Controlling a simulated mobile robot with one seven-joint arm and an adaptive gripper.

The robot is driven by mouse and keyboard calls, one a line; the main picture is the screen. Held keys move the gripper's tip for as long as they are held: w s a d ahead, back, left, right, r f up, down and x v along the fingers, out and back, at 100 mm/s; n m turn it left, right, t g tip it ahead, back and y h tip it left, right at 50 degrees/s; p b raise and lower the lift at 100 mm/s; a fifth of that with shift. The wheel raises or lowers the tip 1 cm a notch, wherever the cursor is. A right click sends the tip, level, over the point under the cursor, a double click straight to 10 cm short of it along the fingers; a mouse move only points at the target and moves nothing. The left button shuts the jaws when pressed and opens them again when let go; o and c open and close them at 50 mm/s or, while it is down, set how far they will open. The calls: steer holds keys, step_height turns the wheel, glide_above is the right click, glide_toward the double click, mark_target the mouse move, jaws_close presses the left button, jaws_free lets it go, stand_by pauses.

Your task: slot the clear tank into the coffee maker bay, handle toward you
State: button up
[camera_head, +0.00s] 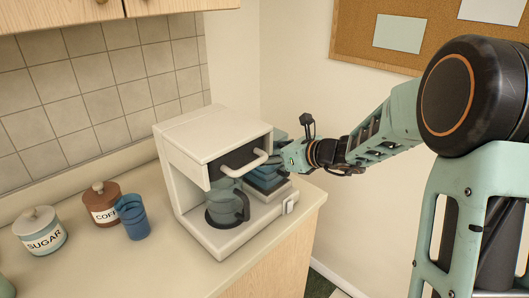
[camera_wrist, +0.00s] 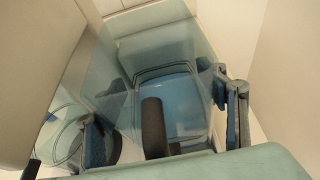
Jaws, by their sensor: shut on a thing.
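The white coffee maker (camera_head: 205,140) stands on the counter, with a glass carafe (camera_head: 222,203) in its front opening. The clear tank (camera_head: 266,180), bluish inside, is at the machine's right side, over the side bay (camera_head: 283,192). My gripper (camera_head: 285,157) is shut on the tank. In the wrist view the see-through tank (camera_wrist: 178,85) lies between my two widely spaced fingers. Its dark upright handle (camera_wrist: 153,125) faces my wrist camera. My gripper partly hides the tank in the head view. I cannot tell whether its base touches the bay floor.
A blue cup (camera_head: 132,218), a brown coffee canister (camera_head: 101,203) and a sugar canister (camera_head: 40,231) stand left of the machine. The counter's right edge (camera_head: 312,210) is close to the bay. A wall stands behind.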

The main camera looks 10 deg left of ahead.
steer(key=shift+f+b, duration=0.9)
steer(key=shift+f, duration=0.05)
steer(key=shift+f, duration=0.25)
steer(key=o, duration=1.8)
steer(key=shift+o, duration=0.4)
steer(key=shift+o, duration=0.2)
steer(key=shift+f, duration=0.15)
steer(key=o, duration=0.3)
steer(key=shift+o, duration=0.2)
